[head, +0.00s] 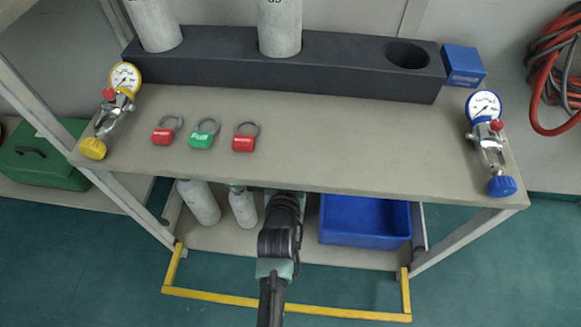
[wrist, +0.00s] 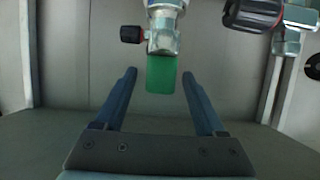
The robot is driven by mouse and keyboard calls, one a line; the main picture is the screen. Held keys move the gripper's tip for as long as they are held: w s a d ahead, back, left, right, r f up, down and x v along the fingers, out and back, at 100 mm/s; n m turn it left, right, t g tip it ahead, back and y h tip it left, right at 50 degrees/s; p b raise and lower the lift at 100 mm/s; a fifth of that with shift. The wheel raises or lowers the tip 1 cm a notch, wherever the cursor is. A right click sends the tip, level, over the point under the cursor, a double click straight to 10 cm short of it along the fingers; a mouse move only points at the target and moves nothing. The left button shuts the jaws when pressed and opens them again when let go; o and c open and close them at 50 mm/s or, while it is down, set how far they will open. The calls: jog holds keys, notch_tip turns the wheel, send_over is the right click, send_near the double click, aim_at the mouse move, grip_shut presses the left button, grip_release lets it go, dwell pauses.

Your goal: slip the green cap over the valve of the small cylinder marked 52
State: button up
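In the wrist view, the green cap (wrist: 161,74) sits at the end of a metal valve (wrist: 163,42) with a small dark side knob, its rim against the valve body. My gripper (wrist: 159,73) is open, with one finger on each side of the cap and a visible gap on both sides. In the head view, my arm reaches under the bench top, which hides the gripper. A small white cylinder (head: 243,209) stands just left of my arm on the lower shelf, beside another white cylinder (head: 201,203). No number 52 is readable.
A second valve with a larger black knob (wrist: 252,15) is close at right in the wrist view. A blue bin (head: 365,222) stands right of my arm. A yellow rail (head: 260,302) runs along the front. Red and green ring tags (head: 201,138) and two gauges lie on the bench.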

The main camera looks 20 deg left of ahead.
jog(key=p+v, duration=0.6)
jog(key=v, duration=0.7)
dwell(0.6)
